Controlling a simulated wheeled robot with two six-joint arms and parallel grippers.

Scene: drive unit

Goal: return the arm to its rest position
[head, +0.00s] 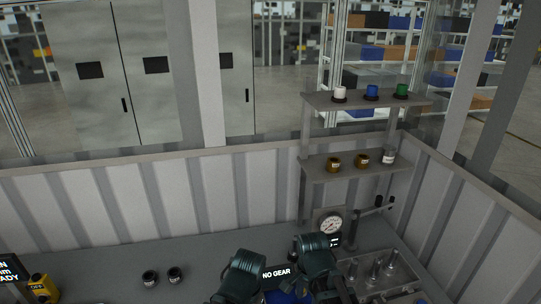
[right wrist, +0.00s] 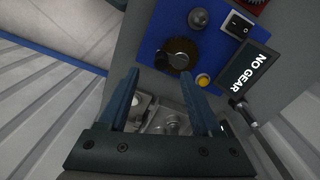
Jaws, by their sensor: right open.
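My right gripper (right wrist: 160,74) is open in the right wrist view, its two blue-green fingers apart with nothing between them. Beyond the fingertips is a blue panel (right wrist: 170,28) with a dark round knob, a yellow button and a rocker switch. A dark display (right wrist: 241,76) reading "NO GEAR" sits beside it. In the head view the display (head: 276,272) shows at the bottom between two dark green ribbed parts, which look like my arms. Their fingertips do not show there, and I see no left gripper.
A two-level shelf (head: 345,174) at the back right holds bottles and brass parts. A dial gauge (head: 330,223) stands below it. Two small dark cups (head: 150,278) and a yellow switch box (head: 43,288) are on the left. The bench (head: 195,248) is clear around them.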

